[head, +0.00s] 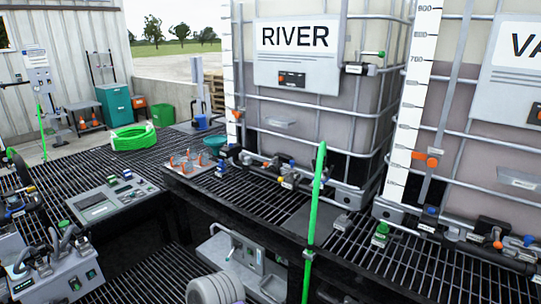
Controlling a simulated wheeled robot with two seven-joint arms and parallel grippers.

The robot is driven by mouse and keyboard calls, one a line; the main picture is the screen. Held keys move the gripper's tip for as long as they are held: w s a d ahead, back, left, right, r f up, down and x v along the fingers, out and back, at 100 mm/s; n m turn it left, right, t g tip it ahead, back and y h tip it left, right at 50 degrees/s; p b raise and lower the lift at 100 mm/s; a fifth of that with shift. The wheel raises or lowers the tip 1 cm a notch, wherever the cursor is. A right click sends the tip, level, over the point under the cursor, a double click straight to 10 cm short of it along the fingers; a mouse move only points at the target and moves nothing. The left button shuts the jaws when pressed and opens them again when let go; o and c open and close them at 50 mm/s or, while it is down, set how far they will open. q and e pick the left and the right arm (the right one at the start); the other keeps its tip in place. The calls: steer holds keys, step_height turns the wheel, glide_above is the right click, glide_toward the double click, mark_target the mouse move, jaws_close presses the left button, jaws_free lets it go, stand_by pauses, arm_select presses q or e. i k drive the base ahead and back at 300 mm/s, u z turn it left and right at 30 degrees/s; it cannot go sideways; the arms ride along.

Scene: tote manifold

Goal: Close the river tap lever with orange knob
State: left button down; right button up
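The RIVER tank (320,112) is a large caged tote with a white name sign, standing on the dark grated bench in the middle of the head view. Low along its front runs a dark pipe line with small fittings. A small orange knob (281,180) shows on this line, close to a blue knob (292,163). The knobs are small, so I cannot tell the lever's exact angle. Neither of my grippers shows clearly in this view.
A second tank with a partly cut-off sign (515,50) stands at right, with its own fittings.

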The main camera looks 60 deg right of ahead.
mark_target(275, 158)
steer(key=z, duration=0.45)
steer(key=i, duration=1.85)
steer(key=z, duration=1.85)
steer(key=i, duration=0.9)
steer(key=z, duration=1.05)
